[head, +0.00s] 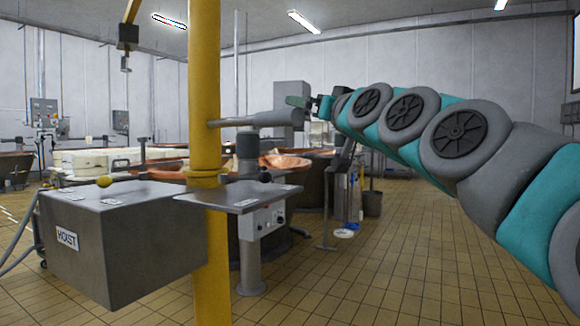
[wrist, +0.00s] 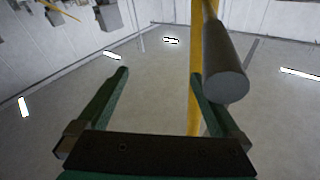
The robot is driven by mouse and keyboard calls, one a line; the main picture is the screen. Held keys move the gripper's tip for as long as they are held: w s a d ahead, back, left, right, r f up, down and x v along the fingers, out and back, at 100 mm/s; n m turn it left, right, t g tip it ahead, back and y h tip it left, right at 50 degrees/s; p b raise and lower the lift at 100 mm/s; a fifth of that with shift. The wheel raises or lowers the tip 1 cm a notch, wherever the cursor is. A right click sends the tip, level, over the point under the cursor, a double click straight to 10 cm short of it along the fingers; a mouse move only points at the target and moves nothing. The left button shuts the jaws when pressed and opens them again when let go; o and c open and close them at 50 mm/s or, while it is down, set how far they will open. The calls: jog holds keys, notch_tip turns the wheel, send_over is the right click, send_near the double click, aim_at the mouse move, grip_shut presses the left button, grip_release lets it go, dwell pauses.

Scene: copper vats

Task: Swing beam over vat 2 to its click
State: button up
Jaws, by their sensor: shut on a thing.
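The yellow post (head: 205,90) stands in front of me. Part of the yellow beam (head: 131,10) shows at the top left, with a dark hoist block (head: 127,37) hanging from it. A grey push handle (head: 255,120) sticks out to the right from the post; its round end shows in the wrist view (wrist: 228,86). In the wrist view my green fingers (wrist: 160,74) stand apart, with the handle by the right one. Copper vats (head: 285,161) stand behind the post; I cannot tell which is vat 2.
A grey box marked HOIST (head: 130,235) sits left of the post, with a yellow knob (head: 104,181) on top. A control pedestal (head: 262,225) stands just right of the post. A dark bucket (head: 372,203) stands further back. The tiled floor (head: 400,270) at the right is clear.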

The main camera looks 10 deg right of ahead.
jog(key=s+d+b, duration=0.1)
jog(key=s+d, duration=0.2)
jog(key=s, duration=0.4)
jog(key=shift+d+f+b, duration=0.3)
jog(key=shift+d, duration=0.1)
dwell(0.3)
jog(key=shift+s, duration=0.1)
dwell(0.4)
